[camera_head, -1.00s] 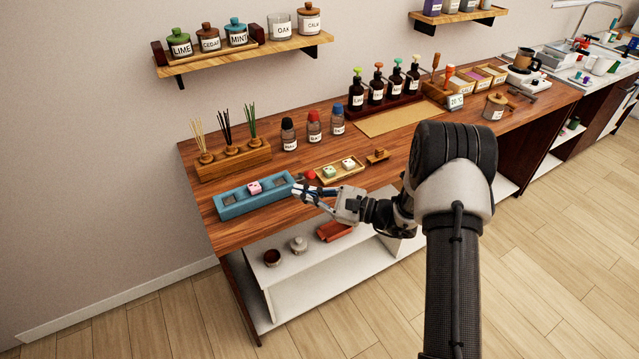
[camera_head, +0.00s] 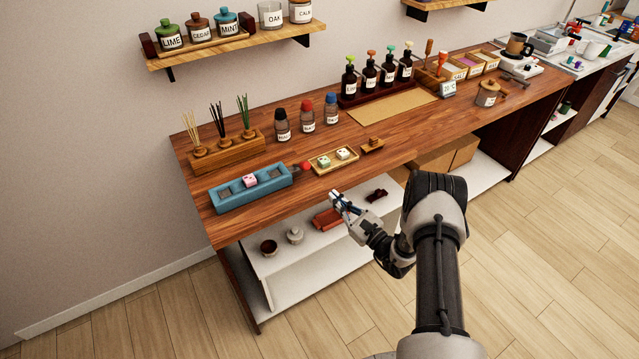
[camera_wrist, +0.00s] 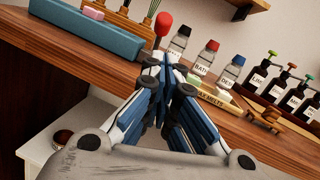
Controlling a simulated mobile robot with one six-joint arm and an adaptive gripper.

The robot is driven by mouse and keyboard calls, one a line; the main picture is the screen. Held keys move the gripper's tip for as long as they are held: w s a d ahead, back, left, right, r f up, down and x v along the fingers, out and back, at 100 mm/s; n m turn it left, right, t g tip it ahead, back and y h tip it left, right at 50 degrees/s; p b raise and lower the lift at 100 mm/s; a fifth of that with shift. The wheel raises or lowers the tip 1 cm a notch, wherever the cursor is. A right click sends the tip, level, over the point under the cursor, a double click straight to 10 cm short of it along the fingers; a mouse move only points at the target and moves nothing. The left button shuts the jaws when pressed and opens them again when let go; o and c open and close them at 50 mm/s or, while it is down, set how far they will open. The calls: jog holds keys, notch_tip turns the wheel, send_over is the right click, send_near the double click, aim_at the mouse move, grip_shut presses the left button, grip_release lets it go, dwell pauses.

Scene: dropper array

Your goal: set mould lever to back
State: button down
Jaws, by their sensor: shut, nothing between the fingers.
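The blue mould (camera_head: 250,190) is a long block near the left front of the wooden counter, with a pink cube (camera_head: 249,181) in one of its hollows. Its lever, with a red knob (camera_head: 305,166), sticks out at the mould's right end. In the wrist view the red knob (camera_wrist: 164,20) shows on a stem beyond my fingertips, next to the mould's end (camera_wrist: 85,28). My gripper (camera_head: 335,197) is shut and empty, in front of the counter's front edge, right of and nearer than the knob. It appears apart from the lever.
A small tray (camera_head: 316,167) with two pale cubes lies right of the knob. Several capped bottles (camera_head: 307,118) and a reed holder (camera_head: 203,158) stand behind. A lower white shelf (camera_head: 310,256) holds small pots. The air before the counter is free.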

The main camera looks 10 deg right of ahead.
aim_at(300, 165)
jog(key=b+x, duration=0.1)
jog(key=x, duration=0.8)
jog(key=shift+w+a, duration=0.2)
jog(key=shift+w, duration=0.15)
jog(key=shift+r, duration=0.1)
